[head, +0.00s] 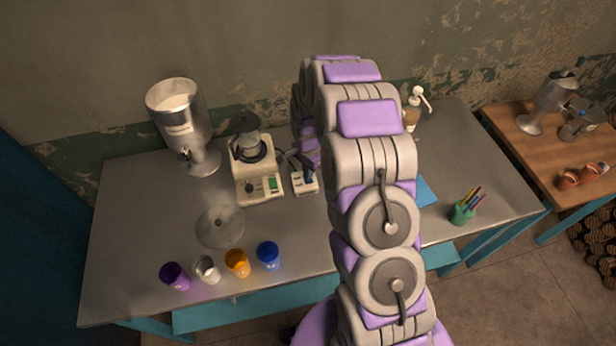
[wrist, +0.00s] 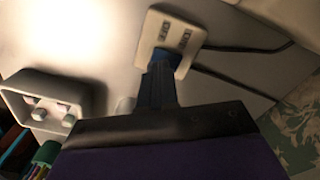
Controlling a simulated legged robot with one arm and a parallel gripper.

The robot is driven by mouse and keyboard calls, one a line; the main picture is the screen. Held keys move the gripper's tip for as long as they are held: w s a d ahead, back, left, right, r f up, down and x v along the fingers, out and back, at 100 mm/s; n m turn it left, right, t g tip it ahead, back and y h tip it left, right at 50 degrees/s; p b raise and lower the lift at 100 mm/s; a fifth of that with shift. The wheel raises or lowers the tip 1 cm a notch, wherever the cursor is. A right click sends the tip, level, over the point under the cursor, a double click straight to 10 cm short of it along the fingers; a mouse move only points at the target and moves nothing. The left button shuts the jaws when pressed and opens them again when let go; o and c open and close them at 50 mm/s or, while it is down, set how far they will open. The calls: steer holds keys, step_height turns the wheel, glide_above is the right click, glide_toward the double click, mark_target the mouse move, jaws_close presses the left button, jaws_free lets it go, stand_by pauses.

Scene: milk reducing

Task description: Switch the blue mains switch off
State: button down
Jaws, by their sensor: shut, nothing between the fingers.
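The mains switch is a small cream box (head: 304,187) on the metal table, right of the cream hotplate unit. In the wrist view the box's face (wrist: 165,24) carries two small dark markings. Its blue switch part (wrist: 186,64) shows at the lower edge of the face, partly covered by my fingers. My gripper (wrist: 158,68) is shut and empty, its dark fingertips right at the blue part. I cannot tell whether they touch it, nor which way the switch is set. In the head view my arm hides much of the gripper.
The hotplate unit (head: 257,184) stands close left of the switch. Several coloured cups, including a blue one (head: 268,256), line the front edge. A green pen holder (head: 461,213) stands at right. Dark cables (wrist: 238,87) run from the switch box.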

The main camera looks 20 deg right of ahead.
steer(key=shift+f, duration=1.1)
stand_by(0.7)
steer(key=shift+r+p, duration=0.7)
steer(key=shift+r, duration=2.75)
steer(key=shift+r, duration=0.1)
steer(key=s+a+r+n+b, duration=0.2)
steer(key=s+r+n, duration=0.4)
steer(key=s+r, duration=0.95)
steer(key=s+r+n+g, duration=0.1)
steer(key=s+r+n, duration=0.1)
steer(key=s, duration=0.9)
steer(key=s+r+n+b, duration=0.1)
steer(key=s+n, duration=0.3)
steer(key=s, duration=0.8)
steer(key=shift+s+a+r+g, duration=0.2)
steer(key=shift+a+r+g, duration=0.15)
steer(key=shift+a+g, duration=0.1)
